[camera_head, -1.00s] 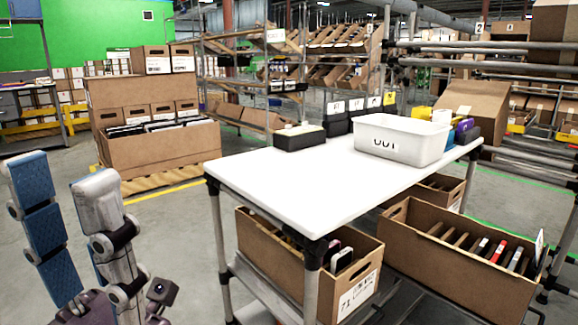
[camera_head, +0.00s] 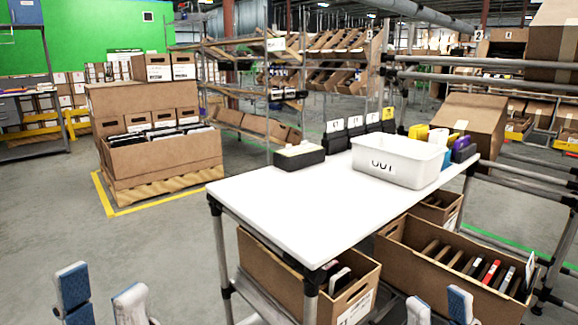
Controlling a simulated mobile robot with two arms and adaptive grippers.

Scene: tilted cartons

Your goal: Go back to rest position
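My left gripper (camera_head: 101,296) shows at the bottom left edge, its fingers pointing up. One blue-padded fingertip and one pale fingertip stand clearly apart, with nothing between them. My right gripper (camera_head: 439,306) shows at the bottom edge right of centre. Its pale and blue-padded fingertips are also apart, with nothing visible between them. The lower parts of both grippers and both arms are cut off by the frame. The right fingertips appear in front of the open carton (camera_head: 480,255) under the table.
The white table (camera_head: 300,205) carries a white bin (camera_head: 398,165) and a black box (camera_head: 300,160). Another carton (camera_head: 262,265) sits below it. Stacked cartons (camera_head: 165,160) stand on a pallet at left. The floor (camera_head: 150,245) between pallet and table is clear.

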